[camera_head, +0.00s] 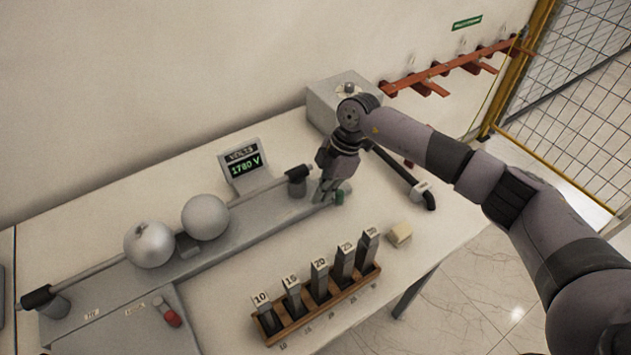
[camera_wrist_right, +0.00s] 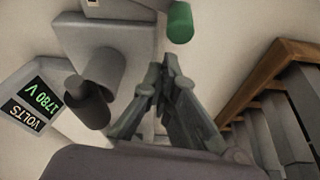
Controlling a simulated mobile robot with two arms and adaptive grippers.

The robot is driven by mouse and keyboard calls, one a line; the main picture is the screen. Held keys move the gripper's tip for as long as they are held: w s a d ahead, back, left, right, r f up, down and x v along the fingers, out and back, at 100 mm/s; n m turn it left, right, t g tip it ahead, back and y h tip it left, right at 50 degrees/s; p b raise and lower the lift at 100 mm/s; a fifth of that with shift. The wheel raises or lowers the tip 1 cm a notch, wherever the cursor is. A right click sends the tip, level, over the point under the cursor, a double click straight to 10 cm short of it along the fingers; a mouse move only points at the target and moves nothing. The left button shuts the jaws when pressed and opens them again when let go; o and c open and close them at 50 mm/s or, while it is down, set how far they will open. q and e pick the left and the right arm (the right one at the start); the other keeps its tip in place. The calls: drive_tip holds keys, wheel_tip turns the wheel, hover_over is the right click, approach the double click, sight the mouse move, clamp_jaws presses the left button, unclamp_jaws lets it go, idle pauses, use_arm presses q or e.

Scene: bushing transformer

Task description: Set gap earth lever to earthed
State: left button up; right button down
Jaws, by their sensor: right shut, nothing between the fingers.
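The sphere gap has two metal spheres, a left one (camera_head: 150,244) and a right one (camera_head: 205,217), on a long grey base (camera_head: 255,215). A green knob (camera_head: 339,197), which may be the lever's handle, is at the right end of this base. It also shows at the top of the wrist view (camera_wrist_right: 180,22). My right gripper (camera_head: 322,196) is shut and empty beside the knob, with a gap between them in the wrist view. The lever's shaft and its marked positions cannot be made out. My left gripper is not in view.
A voltmeter (camera_head: 244,167) reads 1780 V behind the base. A wooden rack (camera_head: 318,307) of numbered blocks stands in front. A red-handled part (camera_head: 166,311) lies at the left front. A grey box (camera_head: 335,97) and a black rod (camera_head: 395,170) are near my right arm.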

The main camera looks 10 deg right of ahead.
drive_tip(key=shift+d, duration=0.75)
drive_tip(key=shift+w+a, duration=0.1)
